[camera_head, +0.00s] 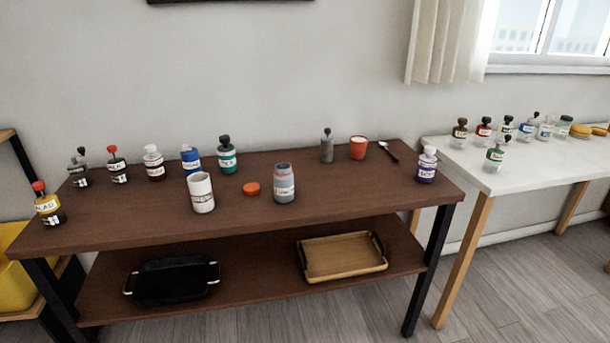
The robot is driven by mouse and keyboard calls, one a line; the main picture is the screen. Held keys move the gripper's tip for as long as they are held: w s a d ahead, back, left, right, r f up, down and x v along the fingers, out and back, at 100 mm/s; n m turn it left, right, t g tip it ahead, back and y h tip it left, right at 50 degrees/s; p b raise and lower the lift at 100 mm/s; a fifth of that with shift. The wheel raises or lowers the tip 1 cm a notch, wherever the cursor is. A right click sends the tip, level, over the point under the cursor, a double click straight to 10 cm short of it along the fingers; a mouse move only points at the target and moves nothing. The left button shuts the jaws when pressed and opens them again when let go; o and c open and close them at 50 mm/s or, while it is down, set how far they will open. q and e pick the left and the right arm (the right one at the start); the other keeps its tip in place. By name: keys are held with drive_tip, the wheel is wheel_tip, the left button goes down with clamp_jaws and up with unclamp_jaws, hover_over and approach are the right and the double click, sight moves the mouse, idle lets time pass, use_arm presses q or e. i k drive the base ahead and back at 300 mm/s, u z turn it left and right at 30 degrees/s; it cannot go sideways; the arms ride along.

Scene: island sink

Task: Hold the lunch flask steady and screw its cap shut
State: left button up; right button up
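A grey jar-like flask (284,187) with a pale label stands upright near the front middle of the brown table; I take it for the lunch flask, with no cap visible on its top. A small orange-red cap (251,189) lies on the tabletop just left of the flask, apart from it. A white cylindrical container (201,193) with a label stands further left; I cannot tell for sure that it is not the flask. Neither of my grippers is in view.
Several labelled bottles, including a teal one (227,158), line the back left of the brown table (340,197). A grey bottle (327,149), orange cup (358,150) and spoon (388,151) are at back right, a purple bottle (427,168) at the right end. The front right is clear.

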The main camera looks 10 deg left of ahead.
sight(283, 175)
drive_tip(key=u, duration=0.15)
drive_tip(key=i, duration=0.85)
drive_tip(key=u, duration=0.9)
drive_tip(key=i, duration=0.3)
drive_tip(key=u, duration=0.35)
